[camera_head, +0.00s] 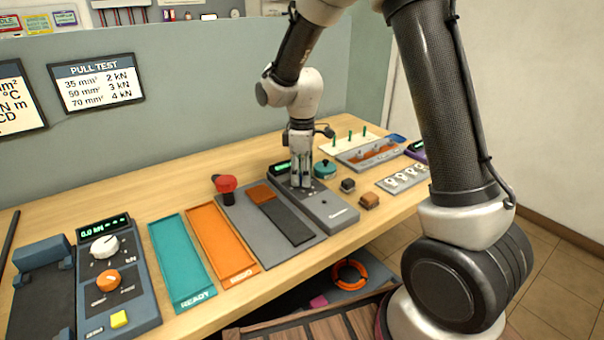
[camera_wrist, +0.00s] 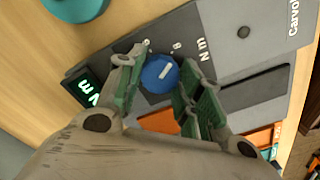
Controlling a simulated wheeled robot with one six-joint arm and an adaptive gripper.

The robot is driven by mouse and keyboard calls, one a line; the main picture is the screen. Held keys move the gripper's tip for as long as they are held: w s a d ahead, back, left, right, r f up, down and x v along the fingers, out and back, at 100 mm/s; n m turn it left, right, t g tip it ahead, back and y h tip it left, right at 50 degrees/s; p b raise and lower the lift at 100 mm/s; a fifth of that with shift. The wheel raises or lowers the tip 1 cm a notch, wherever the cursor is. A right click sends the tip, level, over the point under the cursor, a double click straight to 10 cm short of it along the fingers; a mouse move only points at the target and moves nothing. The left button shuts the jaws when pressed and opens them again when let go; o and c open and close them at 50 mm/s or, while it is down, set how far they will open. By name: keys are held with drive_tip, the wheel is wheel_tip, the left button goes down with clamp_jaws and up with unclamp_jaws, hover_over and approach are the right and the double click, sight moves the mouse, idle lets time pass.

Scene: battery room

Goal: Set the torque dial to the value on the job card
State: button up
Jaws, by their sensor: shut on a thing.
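The torque dial (camera_wrist: 160,73) is a blue round knob with a white pointer mark on a grey tester (camera_wrist: 228,40), which also shows in the head view (camera_head: 335,210). My gripper (camera_wrist: 168,66) has its green-padded fingers on either side of the dial, shut on it. In the head view my gripper (camera_head: 301,183) points down onto the tester and hides the dial. The tester's green display (camera_wrist: 88,93) shows "N m"; its number is unclear. A framed card (camera_head: 18,100), cut off at the left edge, shows parts of "mm²", "°C", "N m" and "CD".
A teal round pot (camera_head: 325,169), a dark block (camera_head: 347,185) and a brown block (camera_head: 369,201) stand close to the tester. A kN unit (camera_head: 130,290) stands farther left.

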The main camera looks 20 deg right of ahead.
drive_tip(key=m, duration=1.2)
drive_tip(key=shift+m, duration=0.4)
drive_tip(key=m, duration=1.1)
drive_tip(key=shift+m, duration=0.4)
drive_tip(key=o, duration=1)
drive_tip(key=shift+o, duration=0.2)
drive_tip(key=shift+r, duration=0.1)
